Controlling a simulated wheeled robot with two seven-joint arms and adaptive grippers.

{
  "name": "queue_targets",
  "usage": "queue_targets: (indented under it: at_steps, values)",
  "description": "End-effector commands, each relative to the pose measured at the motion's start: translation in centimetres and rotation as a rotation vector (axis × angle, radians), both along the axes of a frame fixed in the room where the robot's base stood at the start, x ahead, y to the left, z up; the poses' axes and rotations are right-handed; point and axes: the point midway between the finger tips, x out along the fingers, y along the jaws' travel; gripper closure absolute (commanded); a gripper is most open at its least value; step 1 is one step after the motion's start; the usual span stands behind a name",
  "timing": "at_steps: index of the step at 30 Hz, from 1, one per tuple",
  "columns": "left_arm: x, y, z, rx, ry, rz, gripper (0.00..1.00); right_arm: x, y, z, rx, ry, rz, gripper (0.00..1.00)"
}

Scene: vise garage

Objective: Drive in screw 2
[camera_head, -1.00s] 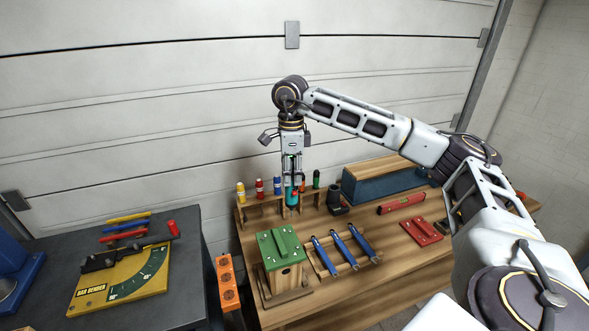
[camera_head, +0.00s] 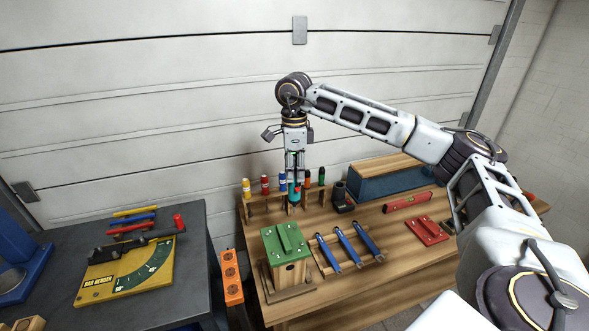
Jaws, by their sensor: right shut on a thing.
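My right gripper (camera_head: 294,180) points straight down above the back of the wooden bench. It is shut on a teal tool (camera_head: 295,195), likely a driver, held upright at the tool rack (camera_head: 271,206). I cannot tell whether the tool is clear of the rack. A wooden birdhouse (camera_head: 292,273) with a green roof (camera_head: 285,242) stands in front of the gripper on the bench. Screws on it are too small to make out. My left gripper is not in view.
Yellow, red, blue, orange and green handles stand along the rack. Blue clamps (camera_head: 352,247) lie right of the birdhouse. A black holder (camera_head: 341,196), red level (camera_head: 407,201) and blue toolbox (camera_head: 390,182) are farther right. A grey table (camera_head: 190,262) stands left.

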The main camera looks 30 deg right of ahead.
Motion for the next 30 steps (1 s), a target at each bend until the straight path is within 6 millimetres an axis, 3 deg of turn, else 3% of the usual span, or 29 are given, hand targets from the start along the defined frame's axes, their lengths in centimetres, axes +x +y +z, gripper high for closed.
queue_targets:
  at_steps: [18, 30]
  values:
    - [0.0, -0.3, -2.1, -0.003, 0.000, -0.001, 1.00, 0.0, -0.1, -4.1, 0.000, 0.000, -0.001, 0.92]
    - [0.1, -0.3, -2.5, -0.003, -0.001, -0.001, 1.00, 0.0, 0.0, -4.9, 0.000, -0.001, -0.001, 0.92]
